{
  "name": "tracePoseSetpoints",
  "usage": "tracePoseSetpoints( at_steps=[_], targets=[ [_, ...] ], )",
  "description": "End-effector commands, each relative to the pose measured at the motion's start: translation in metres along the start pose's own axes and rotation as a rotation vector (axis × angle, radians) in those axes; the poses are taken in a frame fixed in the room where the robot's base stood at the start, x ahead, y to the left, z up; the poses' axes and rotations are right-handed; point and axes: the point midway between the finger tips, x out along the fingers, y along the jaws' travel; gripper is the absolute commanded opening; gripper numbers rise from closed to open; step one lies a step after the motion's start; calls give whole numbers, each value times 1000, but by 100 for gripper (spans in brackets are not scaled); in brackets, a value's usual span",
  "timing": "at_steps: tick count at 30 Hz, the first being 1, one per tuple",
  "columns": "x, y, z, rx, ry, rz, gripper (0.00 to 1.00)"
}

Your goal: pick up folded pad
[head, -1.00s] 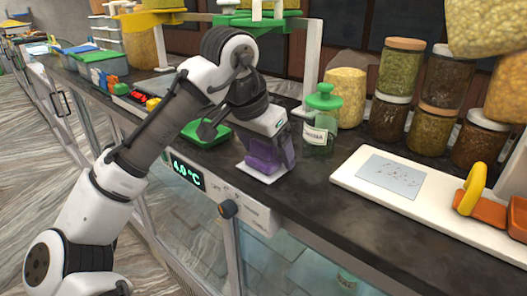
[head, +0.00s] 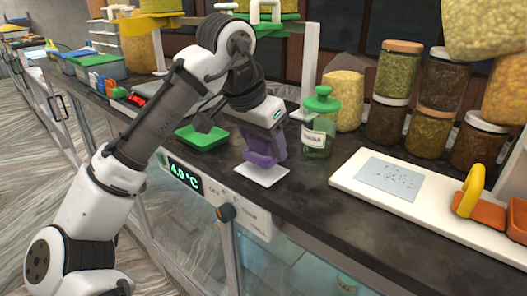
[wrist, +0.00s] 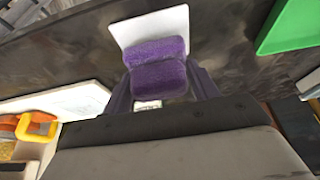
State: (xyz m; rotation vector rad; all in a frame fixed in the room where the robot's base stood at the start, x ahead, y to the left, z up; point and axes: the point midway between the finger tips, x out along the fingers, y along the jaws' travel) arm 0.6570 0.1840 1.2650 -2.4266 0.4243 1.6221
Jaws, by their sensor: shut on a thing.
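The folded pad is a purple, soft-looking block with a fold across it; in the wrist view the pad (wrist: 158,62) sits between my two fingers. My gripper (wrist: 162,84) is shut on it. In the head view my gripper (head: 263,150) points down over a white square tile (head: 262,176), holding the purple pad (head: 262,158) just above it. The fingers and pad are similar in colour there, so their edges are hard to separate. The tile also shows behind the pad in the wrist view (wrist: 150,25).
A green tray (head: 203,138) lies left of my gripper. A green-lidded glass jar (head: 319,125) stands close on the right. Further right is a white board (head: 410,213) with a grey sheet. The counter's front edge is near the tile.

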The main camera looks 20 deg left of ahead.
Motion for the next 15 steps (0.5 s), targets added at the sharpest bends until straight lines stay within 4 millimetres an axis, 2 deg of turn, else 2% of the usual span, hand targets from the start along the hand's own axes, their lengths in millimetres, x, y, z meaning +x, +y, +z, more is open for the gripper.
tracePoseSetpoints(
  at_steps=[4, 9, 15],
  targets=[
    [-31, 2, -14, 3, 4, 1, 37],
    [-81, 1, -33, -1, 0, -4, 37],
    [-125, 1, -52, -1, 1, -4, 37]
  ],
)
